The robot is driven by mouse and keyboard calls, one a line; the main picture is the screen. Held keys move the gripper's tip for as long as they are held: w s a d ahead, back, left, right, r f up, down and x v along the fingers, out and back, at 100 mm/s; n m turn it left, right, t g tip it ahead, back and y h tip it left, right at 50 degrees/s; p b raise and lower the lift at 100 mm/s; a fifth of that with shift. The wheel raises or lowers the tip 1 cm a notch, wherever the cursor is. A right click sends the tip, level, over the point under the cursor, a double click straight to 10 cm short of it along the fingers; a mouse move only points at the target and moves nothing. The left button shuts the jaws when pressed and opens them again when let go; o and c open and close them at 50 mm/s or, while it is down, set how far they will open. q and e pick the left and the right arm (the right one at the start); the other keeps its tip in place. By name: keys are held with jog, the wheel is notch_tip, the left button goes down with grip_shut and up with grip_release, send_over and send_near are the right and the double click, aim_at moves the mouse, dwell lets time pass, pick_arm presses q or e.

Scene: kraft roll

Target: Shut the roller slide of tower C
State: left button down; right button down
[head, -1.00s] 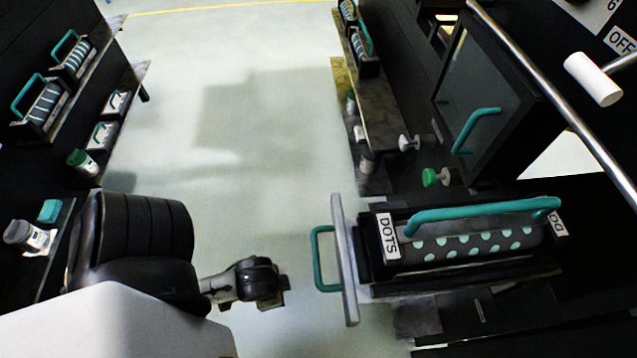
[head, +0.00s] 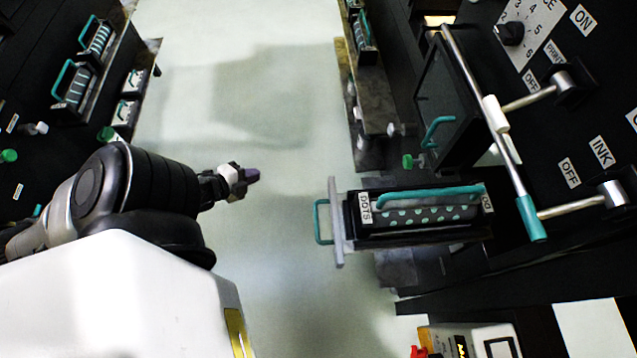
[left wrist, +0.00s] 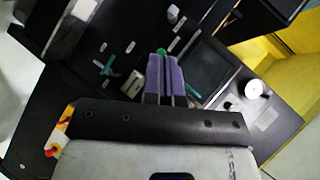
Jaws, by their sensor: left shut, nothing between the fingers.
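A roller slide (head: 337,222) with a grey front plate sticks out to the left from the machine on the right of the head view. A teal bar handle (head: 321,222) is on its front plate. On it sits a black roller cassette (head: 425,212) with teal dots, DOTS labels and a teal carrying handle on top. No letter C is readable. My left gripper (head: 246,176) is shut and empty, over the aisle, to the left of and slightly above the slide handle in the picture, clear of it. Its purple fingers (left wrist: 165,78) show closed together in the left wrist view. My right gripper is not in view.
A dark panel with INK and OFF labels, levers and a long rod (head: 490,120) stands at right. A dark glazed door (head: 445,105) with a teal handle is behind the slide. Shelves with cassettes (head: 78,85) line the left. The pale floor (head: 270,110) between is free.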

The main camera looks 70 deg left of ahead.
pick_arm(q)
jog(key=w+d+r+m+t+h, duration=0.2)
jog(key=d+r+m+t+h, duration=0.45)
jog(key=d+m+h, duration=0.3)
jog(key=w+d+m+p, duration=0.1)
jog(key=w+d, duration=0.2)
jog(key=w, duration=1)
jog(key=shift+d+r+g, duration=0.15)
jog(key=shift+d+g, duration=0.2)
jog(key=shift+g, duration=0.1)
